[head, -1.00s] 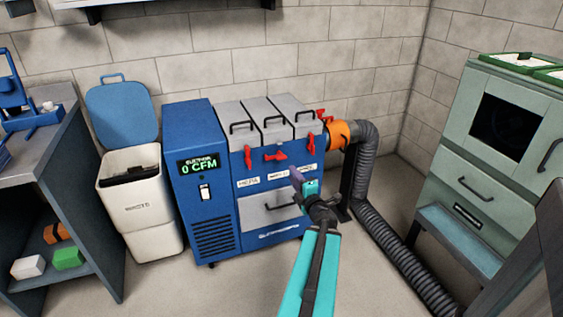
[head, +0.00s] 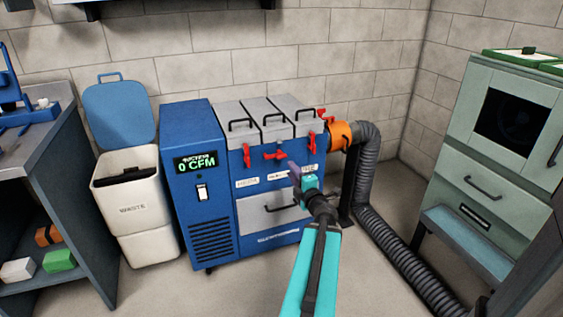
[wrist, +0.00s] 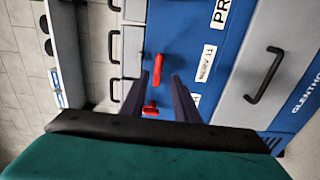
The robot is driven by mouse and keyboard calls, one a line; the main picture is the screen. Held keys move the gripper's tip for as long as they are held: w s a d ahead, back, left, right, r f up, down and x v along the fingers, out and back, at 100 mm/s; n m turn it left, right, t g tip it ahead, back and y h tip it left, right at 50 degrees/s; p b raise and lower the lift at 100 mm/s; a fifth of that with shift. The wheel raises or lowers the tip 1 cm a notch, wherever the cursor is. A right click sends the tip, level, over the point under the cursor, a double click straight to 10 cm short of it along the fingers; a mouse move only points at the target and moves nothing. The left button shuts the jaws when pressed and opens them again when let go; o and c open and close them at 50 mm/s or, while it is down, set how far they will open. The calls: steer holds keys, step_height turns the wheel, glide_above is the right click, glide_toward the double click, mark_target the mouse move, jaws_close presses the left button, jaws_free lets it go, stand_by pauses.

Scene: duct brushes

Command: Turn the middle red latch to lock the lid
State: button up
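The blue filter machine (head: 183,130) has three grey lids with black handles and a red latch in front of each. The middle red latch (head: 275,153) lies roughly sideways, while the left latch (head: 247,155) and right latch (head: 312,143) stand roughly upright. In the wrist view, the picture is turned; the middle latch (wrist: 157,70) shows beside the MERV 11 label, ahead of the gap between my fingers. The left latch also shows there (wrist: 150,109), partly hidden. My gripper (head: 294,170) is open and empty, in front of the machine just below and right of the middle latch, apart from it.
A white waste bin (head: 135,205) with a raised blue lid stands left of the machine. A grey hose (head: 365,160) with an orange collar (head: 341,136) runs from its right side. A green cabinet (head: 490,150) stands at right, a workbench (head: 55,145) at left.

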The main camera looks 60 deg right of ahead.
mark_target(282, 157)
steer(key=b, duration=0.2)
steer(key=shift+w+d+f+b, duration=0.1)
steer(key=shift+w+d+b, duration=0.1)
steer(key=shift+b, duration=0.15)
steer(key=shift+b+x, duration=0.75)
steer(key=shift+x, duration=4.75)
steer(key=shift+c, duration=0.3)
jaws_close()
